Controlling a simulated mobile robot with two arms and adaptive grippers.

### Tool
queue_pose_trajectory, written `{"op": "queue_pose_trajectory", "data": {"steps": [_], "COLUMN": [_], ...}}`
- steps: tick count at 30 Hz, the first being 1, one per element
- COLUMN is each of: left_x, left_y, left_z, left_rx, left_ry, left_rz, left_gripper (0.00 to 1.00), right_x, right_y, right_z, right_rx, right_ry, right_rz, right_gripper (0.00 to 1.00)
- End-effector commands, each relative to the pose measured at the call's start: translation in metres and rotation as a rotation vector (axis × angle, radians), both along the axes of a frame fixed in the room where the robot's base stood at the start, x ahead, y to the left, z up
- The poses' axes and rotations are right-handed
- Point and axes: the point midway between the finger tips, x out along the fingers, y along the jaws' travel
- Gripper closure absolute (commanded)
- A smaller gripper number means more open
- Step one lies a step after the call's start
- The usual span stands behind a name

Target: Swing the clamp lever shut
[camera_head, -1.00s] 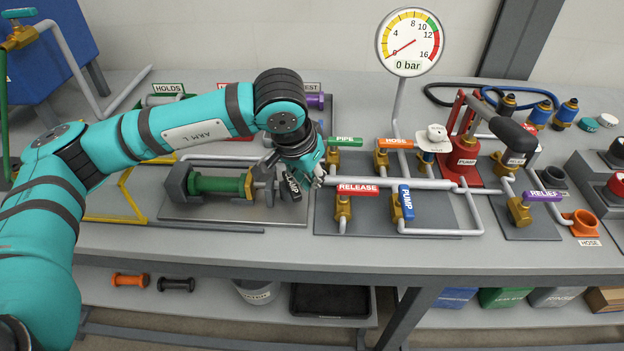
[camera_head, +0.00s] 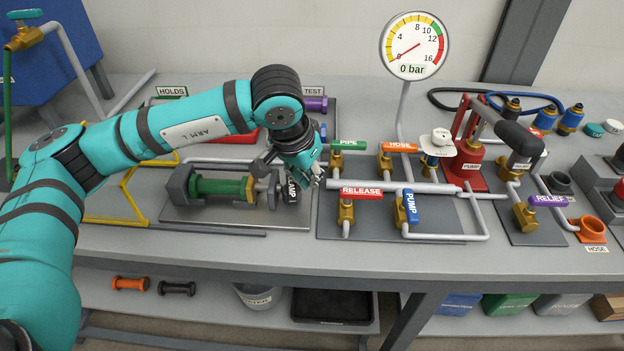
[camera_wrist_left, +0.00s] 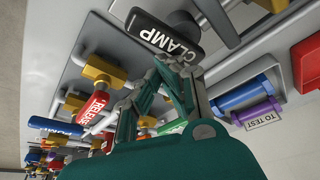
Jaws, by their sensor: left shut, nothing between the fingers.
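The clamp lever is a black handle (camera_head: 292,191) marked CLAMP, at the right end of the clamp fixture (camera_head: 175,189) that holds a green cylinder (camera_head: 218,187) lying on its side. The lever also shows close up at the top of the left wrist view (camera_wrist_left: 165,35). My left gripper (camera_head: 316,178) is shut and empty, right beside the lever on its right side. In the left wrist view its fingers (camera_wrist_left: 163,70) lie against or very near the lever's edge; I cannot tell whether they touch. My right gripper is not in view.
A purple piece (camera_head: 315,104) and a red tray (camera_head: 236,137) lie behind. The bench front below the fixture is clear.

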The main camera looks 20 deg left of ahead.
Motion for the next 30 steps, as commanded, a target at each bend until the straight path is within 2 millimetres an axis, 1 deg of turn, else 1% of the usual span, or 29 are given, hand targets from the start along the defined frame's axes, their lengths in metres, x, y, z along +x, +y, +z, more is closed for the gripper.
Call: {"op": "queue_pose_trajectory", "data": {"steps": [8, 11, 14, 21, 24, 27, 30], "left_x": [0.0, -0.001, -0.005, -0.021, -0.028, -0.032, -0.035], "left_y": [0.001, 0.001, 0.002, 0.007, 0.009, 0.011, 0.011], "left_z": [0.001, 0.006, 0.02, 0.068, 0.086, 0.1, 0.109], "left_rx": [0.001, 0.0, -0.001, -0.001, 0.0, 0.0, 0.0], "left_ry": [0.0, -0.002, -0.005, -0.006, -0.004, -0.002, -0.002], "left_rz": [0.001, 0.001, 0.0, 0.0, 0.0, 0.0, 0.0], "left_gripper": [1.0, 1.0, 1.0, 1.0, 1.0, 1.0, 1.0], "right_x": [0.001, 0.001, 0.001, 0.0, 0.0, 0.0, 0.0], "right_y": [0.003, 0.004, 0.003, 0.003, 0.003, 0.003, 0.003], "right_z": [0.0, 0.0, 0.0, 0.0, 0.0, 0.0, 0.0], "right_rx": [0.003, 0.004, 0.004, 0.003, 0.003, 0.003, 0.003], "right_ry": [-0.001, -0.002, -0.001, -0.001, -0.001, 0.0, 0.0], "right_rz": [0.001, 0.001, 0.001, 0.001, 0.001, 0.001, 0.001], "right_gripper": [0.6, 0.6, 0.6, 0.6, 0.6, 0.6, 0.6]}}
